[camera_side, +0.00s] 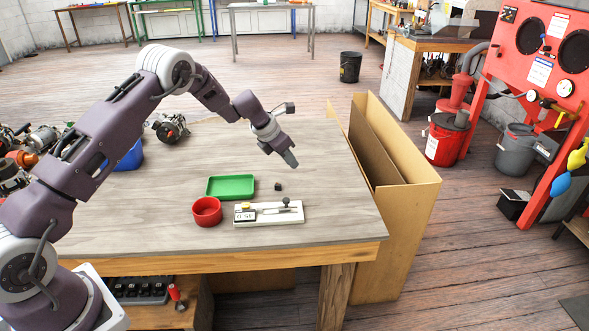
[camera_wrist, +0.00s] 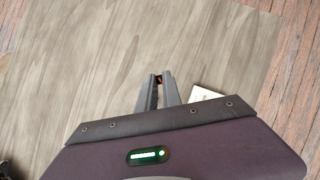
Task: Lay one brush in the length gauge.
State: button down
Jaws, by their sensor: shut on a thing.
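The length gauge (camera_side: 285,217) is a pale plate near the table's front edge, with a small display at its left end and a black knob at its right. A pale corner of what looks like it shows right of the fingers in the wrist view (camera_wrist: 203,93). My gripper (camera_side: 292,160) is above the table, behind and clear of the gauge. In the wrist view my gripper (camera_wrist: 159,80) is shut on a small dark piece with a coppery tint, apparently a brush (camera_wrist: 158,80), mostly hidden by the fingers. A small black block (camera_side: 278,187) lies on the table behind the gauge.
A green tray (camera_side: 231,186) and a red bowl (camera_side: 207,211) stand left of the gauge. A blue bin (camera_side: 130,157) and an alternator (camera_side: 169,127) are farther left. A tall cardboard box (camera_side: 412,205) stands at the table's right edge.

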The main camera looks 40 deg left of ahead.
jog(key=s+f+m+h, duration=0.1)
jog(key=s+m, duration=0.1)
jog(key=s, duration=0.4)
jog(key=m+g+h, duration=0.2)
jog(key=m, duration=0.2)
send_over(273, 211)
jog(key=s+a, duration=0.1)
jog(key=shift+s+a+f, duration=0.1)
jog(key=shift+s+f, duration=0.05)
jog(key=shift+s, duration=0.15)
jog(key=shift+f, duration=2.15)
jog(key=shift+f, duration=0.2)
jog(key=shift+f, duration=0.7)
jog(key=c, duration=1.4)
grip_release()
jog(key=shift+c, duration=0.2)
